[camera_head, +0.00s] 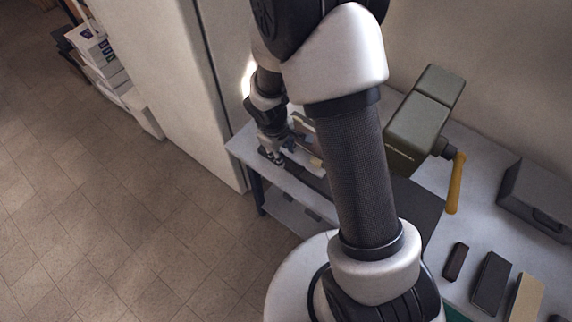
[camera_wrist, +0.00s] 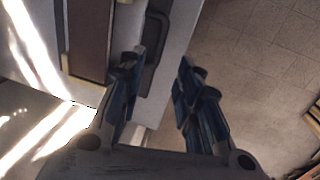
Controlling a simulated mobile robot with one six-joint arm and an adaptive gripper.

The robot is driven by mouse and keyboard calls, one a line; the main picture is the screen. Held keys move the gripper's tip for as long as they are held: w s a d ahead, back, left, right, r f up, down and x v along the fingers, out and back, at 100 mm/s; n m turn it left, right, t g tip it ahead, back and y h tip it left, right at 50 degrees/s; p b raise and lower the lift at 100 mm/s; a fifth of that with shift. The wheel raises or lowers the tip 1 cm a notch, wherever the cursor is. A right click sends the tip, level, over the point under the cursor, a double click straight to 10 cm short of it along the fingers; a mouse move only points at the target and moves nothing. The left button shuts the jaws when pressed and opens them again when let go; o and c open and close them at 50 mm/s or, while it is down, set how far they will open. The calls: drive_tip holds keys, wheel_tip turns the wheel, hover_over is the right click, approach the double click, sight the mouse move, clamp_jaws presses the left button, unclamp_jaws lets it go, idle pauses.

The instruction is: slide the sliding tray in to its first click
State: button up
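In the wrist view, a pale grey piece that looks like the sliding tray (camera_wrist: 181,22) carries a dark loop handle (camera_wrist: 157,45) near its edge, with a brown panel (camera_wrist: 90,38) to the left. My gripper (camera_wrist: 163,72) is open and empty, its two blue-black fingers well apart. The left finger overlaps the handle's lower end in the picture; I cannot tell whether it touches. The right finger is over the floor. In the head view, my gripper (camera_head: 273,152) is at the table's far left end, beside a small pale fixture (camera_head: 305,135); my arm hides part of this area.
An olive-green machine (camera_head: 418,125) with a yellow handle (camera_head: 455,183) stands on the grey table (camera_head: 480,165). A dark grey box (camera_head: 540,200) and several blocks (camera_head: 490,280) lie to the right. A tall pale cabinet (camera_head: 160,60) stands behind the table's left end.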

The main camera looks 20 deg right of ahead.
sight(287, 167)
drive_tip(key=f+b, duration=0.1)
drive_tip(key=f, duration=0.2)
drive_tip(key=d+f+b, duration=0.1)
drive_tip(key=f, duration=0.3)
drive_tip(key=w+f+b, duration=0.1)
drive_tip(key=f+b, duration=0.1)
drive_tip(key=f, duration=0.1)
drive_tip(key=shift+d+f, duration=0.2)
drive_tip(key=shift+d, duration=0.1)
drive_tip(key=shift+c, duration=0.5)
clamp_jaws()
